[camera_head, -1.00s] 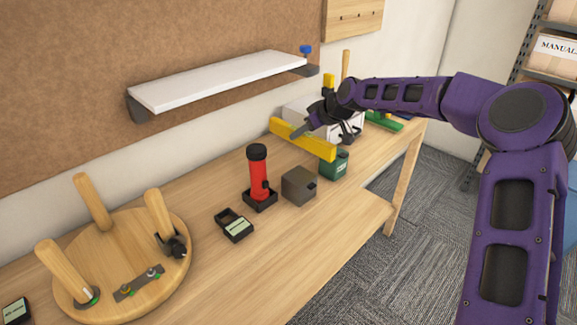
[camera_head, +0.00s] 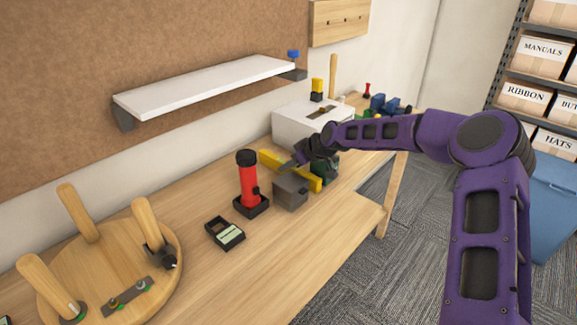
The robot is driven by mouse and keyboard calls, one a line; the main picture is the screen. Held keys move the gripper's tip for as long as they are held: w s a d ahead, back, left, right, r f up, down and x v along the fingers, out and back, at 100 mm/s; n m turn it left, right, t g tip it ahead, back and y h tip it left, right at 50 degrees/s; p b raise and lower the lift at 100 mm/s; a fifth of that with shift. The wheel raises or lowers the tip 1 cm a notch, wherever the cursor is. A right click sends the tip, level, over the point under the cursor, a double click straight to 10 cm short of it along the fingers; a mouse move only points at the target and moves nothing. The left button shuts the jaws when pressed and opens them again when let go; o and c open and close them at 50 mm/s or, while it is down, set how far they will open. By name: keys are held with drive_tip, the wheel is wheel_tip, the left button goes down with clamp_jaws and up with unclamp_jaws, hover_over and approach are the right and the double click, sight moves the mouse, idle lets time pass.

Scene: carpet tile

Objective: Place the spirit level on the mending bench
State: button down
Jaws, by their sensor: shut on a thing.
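The spirit level (camera_head: 272,160) is a long yellow bar, slanting from upper left to lower right in the head view. My gripper (camera_head: 298,160) is shut on it near its middle. The level is low over the mending bench (camera_head: 310,230), just behind the grey box, which hides part of its lower edge. I cannot tell whether it touches the bench top. Its right end overlaps a dark green object (camera_head: 326,166) in the picture.
A red torch (camera_head: 247,182) stands left of the grey box (camera_head: 290,191). A small black case (camera_head: 225,233) lies in front. An upturned wooden stool (camera_head: 130,280) fills the bench's left. A white box (camera_head: 300,118) stands behind my gripper. The front bench area is clear.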

drive_tip(key=c, duration=0.6)
unclamp_jaws()
drive_tip(key=shift+c, duration=0.2)
drive_tip(key=shift+r, duration=0.1)
drive_tip(key=p+v, duration=0.1)
drive_tip(key=v, duration=1.1)
